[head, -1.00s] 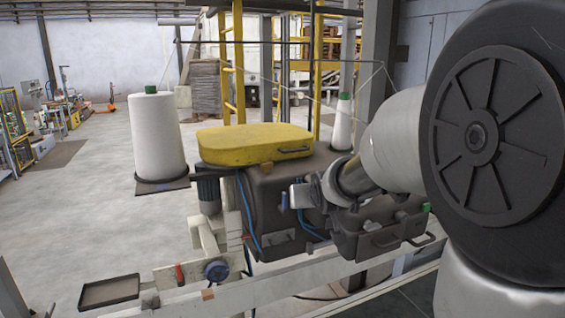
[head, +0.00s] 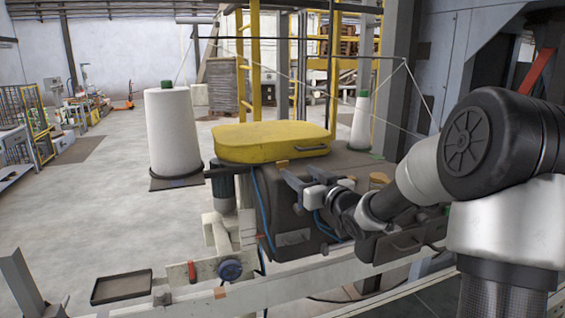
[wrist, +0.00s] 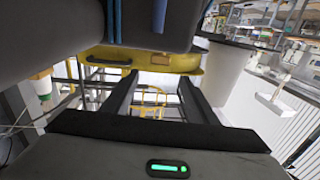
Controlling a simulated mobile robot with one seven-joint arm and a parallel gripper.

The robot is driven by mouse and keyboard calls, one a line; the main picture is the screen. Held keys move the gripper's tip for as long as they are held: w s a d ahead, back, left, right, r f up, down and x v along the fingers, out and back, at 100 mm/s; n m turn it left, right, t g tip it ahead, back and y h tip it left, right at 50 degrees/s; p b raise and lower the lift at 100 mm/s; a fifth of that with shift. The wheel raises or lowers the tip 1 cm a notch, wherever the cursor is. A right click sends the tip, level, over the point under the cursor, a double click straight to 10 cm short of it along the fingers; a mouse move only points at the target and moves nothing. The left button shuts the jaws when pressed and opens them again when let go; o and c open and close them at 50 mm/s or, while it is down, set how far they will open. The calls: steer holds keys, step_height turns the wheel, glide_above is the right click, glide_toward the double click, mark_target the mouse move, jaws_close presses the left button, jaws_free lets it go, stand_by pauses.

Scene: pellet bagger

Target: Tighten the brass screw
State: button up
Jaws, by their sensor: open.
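I cannot make out the brass screw for certain in either view. A small brass-coloured round piece (head: 378,180) shows on the dark machine, just right of my wrist in the head view. My gripper (head: 284,172) is open and empty, held in front of the dark machine housing (head: 290,238) and just below the yellow cover (head: 270,142). In the wrist view the two dark fingers (wrist: 157,80) stand apart with nothing between them. The yellow cover (wrist: 115,57) shows beyond them, with the dark housing across the top.
A white thread cone (head: 172,132) stands left of the machine, and a smaller one (head: 361,122) stands behind it. Open floor lies to the left.

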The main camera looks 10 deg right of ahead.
mark_target(283, 161)
steer(key=x, duration=1.1)
steer(key=shift+w+f, duration=0.1)
steer(key=shift+w, duration=0.15)
steer(key=c, duration=1.1)
steer(key=shift+o, duration=0.2)
steer(key=h+b, duration=0.1)
steer(key=b, duration=0.2)
steer(key=shift+a+f+m, duration=0.1)
steer(key=shift+f+m, duration=0.2)
steer(key=shift+r+m+h+b, duration=0.25)
steer(key=shift+m+h+b, duration=0.25)
steer(key=shift+b, duration=0.45)
steer(key=shift+r+t, duration=0.1)
steer(key=shift+t, duration=0.2)
